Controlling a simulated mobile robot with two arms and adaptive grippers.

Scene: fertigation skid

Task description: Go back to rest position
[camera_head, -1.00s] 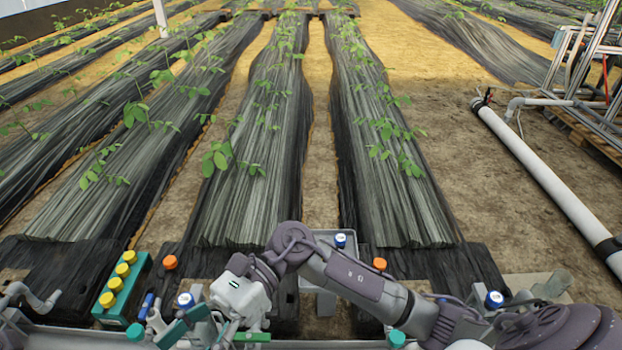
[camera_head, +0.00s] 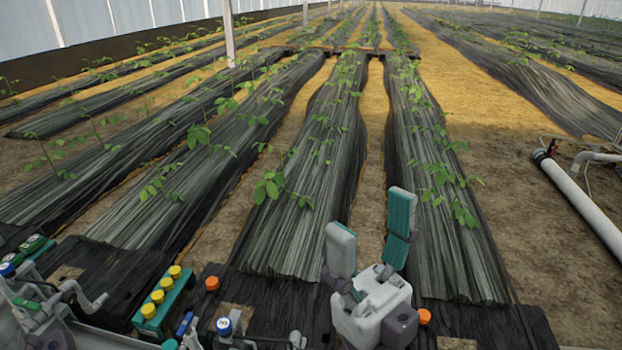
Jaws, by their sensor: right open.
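My right gripper (camera_head: 372,216) stands upright in the lower right-middle of the head view. Its two fingers, a grey one on the left and a teal-faced one on the right, are spread apart with nothing between them. Its white palm and grey housing cover part of the dark plastic sheet and the skid's edge behind. The rest of the right arm is below the picture. My left gripper does not show.
A green block with yellow caps (camera_head: 158,298) stands at lower left. Another orange cap (camera_head: 424,316) is right beside my gripper. Plant rows and a white pipe (camera_head: 580,205) lie beyond.

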